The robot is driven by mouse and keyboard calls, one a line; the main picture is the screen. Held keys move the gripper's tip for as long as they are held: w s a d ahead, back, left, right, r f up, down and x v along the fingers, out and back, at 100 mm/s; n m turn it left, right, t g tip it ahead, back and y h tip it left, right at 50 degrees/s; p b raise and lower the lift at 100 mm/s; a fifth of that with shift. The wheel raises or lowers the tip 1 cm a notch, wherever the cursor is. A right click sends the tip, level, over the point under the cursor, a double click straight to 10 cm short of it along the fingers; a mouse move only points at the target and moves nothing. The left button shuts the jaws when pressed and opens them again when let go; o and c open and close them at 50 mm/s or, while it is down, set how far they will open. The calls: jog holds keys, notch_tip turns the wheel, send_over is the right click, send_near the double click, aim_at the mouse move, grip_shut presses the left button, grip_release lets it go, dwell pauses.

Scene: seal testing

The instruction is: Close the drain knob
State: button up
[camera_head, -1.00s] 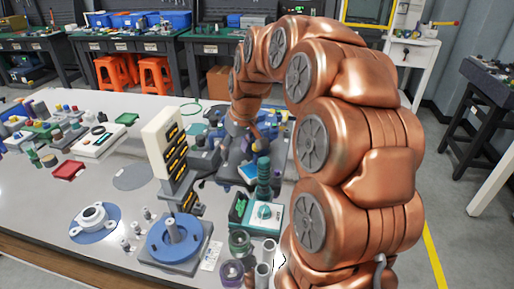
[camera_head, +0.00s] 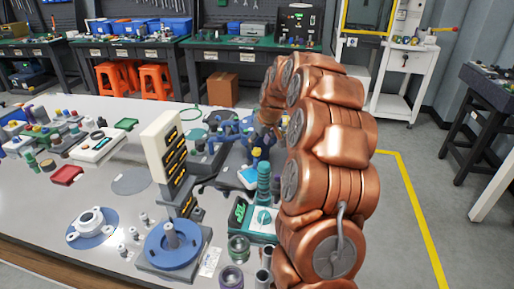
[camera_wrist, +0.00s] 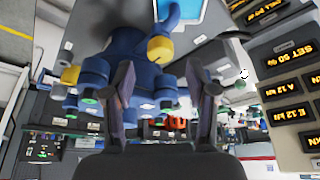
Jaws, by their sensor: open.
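In the wrist view this blue assembly (camera_wrist: 125,62) fills the upper left, with several blue round knobs and two yellow parts. One yellow part (camera_wrist: 160,48) is just beyond the fingertips, and another yellow part (camera_wrist: 70,76) is further left. I cannot tell which piece is the drain knob. My gripper (camera_wrist: 162,85) is open and empty, its two fingers apart in front of the assembly. Contact with it cannot be made out. In the head view my arm partly hides the gripper.
A display tower (camera_head: 166,150) stands left of the assembly and shows close on the right in the wrist view (camera_wrist: 290,85). A tablet-like screen (camera_head: 247,177) lies in front of the assembly.

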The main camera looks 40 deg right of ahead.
aim_at(257, 150)
jog(key=shift+x, duration=1.95)
grip_shut()
